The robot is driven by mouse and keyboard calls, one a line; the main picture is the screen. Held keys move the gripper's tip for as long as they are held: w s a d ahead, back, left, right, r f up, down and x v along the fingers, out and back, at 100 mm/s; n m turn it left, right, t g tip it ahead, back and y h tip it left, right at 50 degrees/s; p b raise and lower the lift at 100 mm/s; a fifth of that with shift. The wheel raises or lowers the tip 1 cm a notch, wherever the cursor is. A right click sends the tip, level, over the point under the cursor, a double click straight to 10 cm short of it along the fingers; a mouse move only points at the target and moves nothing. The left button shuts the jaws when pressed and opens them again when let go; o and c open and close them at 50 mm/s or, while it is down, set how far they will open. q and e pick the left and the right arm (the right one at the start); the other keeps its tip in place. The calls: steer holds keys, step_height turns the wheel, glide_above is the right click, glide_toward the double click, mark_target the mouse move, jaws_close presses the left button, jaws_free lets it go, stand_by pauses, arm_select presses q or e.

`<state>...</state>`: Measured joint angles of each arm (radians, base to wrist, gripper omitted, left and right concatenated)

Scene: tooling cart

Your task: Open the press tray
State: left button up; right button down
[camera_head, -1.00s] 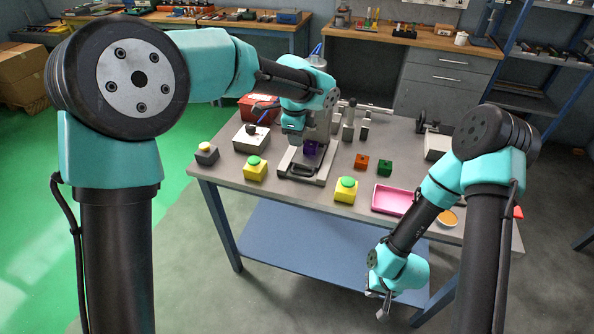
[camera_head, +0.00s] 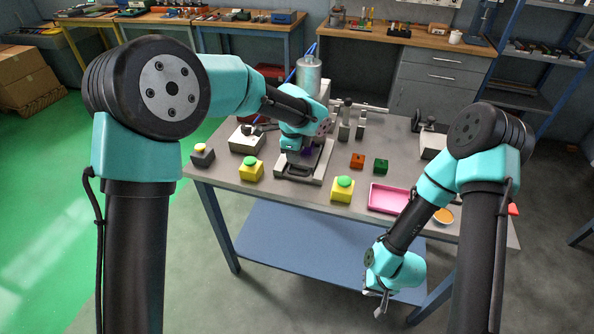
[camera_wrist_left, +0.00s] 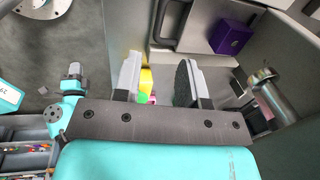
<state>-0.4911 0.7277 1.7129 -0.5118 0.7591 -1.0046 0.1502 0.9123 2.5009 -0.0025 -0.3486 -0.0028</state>
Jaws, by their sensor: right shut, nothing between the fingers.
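The press (camera_head: 309,75) stands at the back middle of the table, a metal cylinder on a frame. Its grey tray (camera_head: 318,172) is low at the front, with a dark handle (camera_head: 297,170). In the left wrist view the handle (camera_wrist_left: 168,24) lies just beyond the fingers, near a purple block (camera_wrist_left: 231,37). My left gripper (camera_wrist_left: 158,82) is open and empty, its fingers spread apart. In the head view it hangs over the tray, its fingers hidden or too small to tell. My right gripper (camera_head: 379,301) is shut and empty, low in front of the table.
Yellow blocks with green buttons (camera_head: 343,189) stand either side of the press. A pink tray (camera_head: 388,197) lies to the right, with an orange block (camera_head: 357,161) and a green block (camera_head: 381,166) behind it. A grey box (camera_head: 247,139) stands to the left.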

mark_target(297, 174)
arm_select(q)
steer(key=f, duration=0.3)
steer(key=w+f, duration=0.1)
steer(key=f, duration=0.5)
steer(key=shift+w+d+f, duration=0.2)
steer(key=shift+w, duration=0.05)
steer(key=shift+c, duration=0.4)
jaws_close()
